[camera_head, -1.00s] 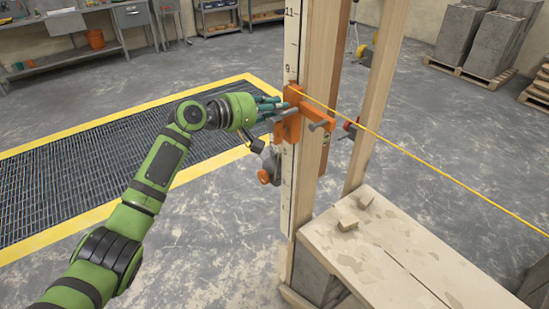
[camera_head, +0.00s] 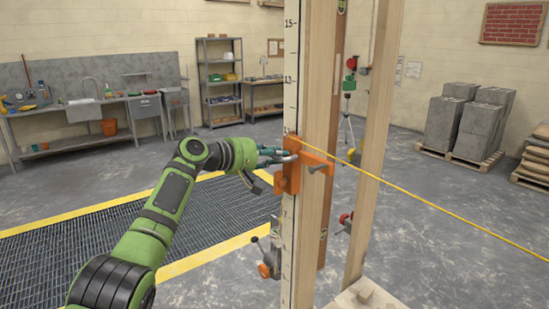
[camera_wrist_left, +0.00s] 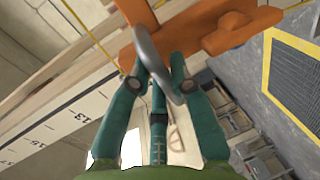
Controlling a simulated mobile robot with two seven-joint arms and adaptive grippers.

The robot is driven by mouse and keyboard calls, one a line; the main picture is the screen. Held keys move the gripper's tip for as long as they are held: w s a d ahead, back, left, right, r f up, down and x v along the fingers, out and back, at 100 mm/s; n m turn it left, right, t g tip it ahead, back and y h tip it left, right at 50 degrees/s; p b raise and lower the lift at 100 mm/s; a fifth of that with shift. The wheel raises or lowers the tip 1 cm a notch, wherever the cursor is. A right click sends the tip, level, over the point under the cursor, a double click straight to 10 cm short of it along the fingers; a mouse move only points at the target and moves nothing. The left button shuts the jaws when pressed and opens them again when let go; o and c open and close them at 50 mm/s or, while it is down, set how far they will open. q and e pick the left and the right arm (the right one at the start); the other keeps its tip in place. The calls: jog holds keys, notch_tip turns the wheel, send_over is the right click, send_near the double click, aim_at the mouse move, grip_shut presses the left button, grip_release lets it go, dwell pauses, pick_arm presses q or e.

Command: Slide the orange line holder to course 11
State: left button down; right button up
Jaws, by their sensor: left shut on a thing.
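The orange line holder (camera_head: 290,178) sits on the wooden post beside the white numbered strip (camera_head: 291,60). Numbers 13 and 15 show above it; I cannot read an 11 in the head view. My left gripper (camera_head: 284,155) reaches in from the left and is shut on the holder's grey handle. In the left wrist view, the teal fingers (camera_wrist_left: 160,85) close around the curved grey handle (camera_wrist_left: 152,55), with the orange body (camera_wrist_left: 225,32) behind. A yellow line (camera_head: 430,203) runs from the holder to the right. My right gripper is not in view.
A knobbed clamp (camera_head: 266,266) is lower on the post. A second wooden upright (camera_head: 372,150) stands to the right. A floor grating (camera_head: 130,240) lies left, a workbench (camera_head: 85,125) behind it, and grey block stacks (camera_head: 468,125) stand at the right.

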pick_arm(q)
jog(key=shift+r, duration=0.3)
jog(key=c, duration=1.2)
grip_release()
jog(key=shift+o, duration=0.5)
jog(key=shift+w+f, duration=0.1)
jog(key=shift+f, duration=0.15)
jog(key=shift+a, duration=0.1)
jog(key=v, duration=1.2)
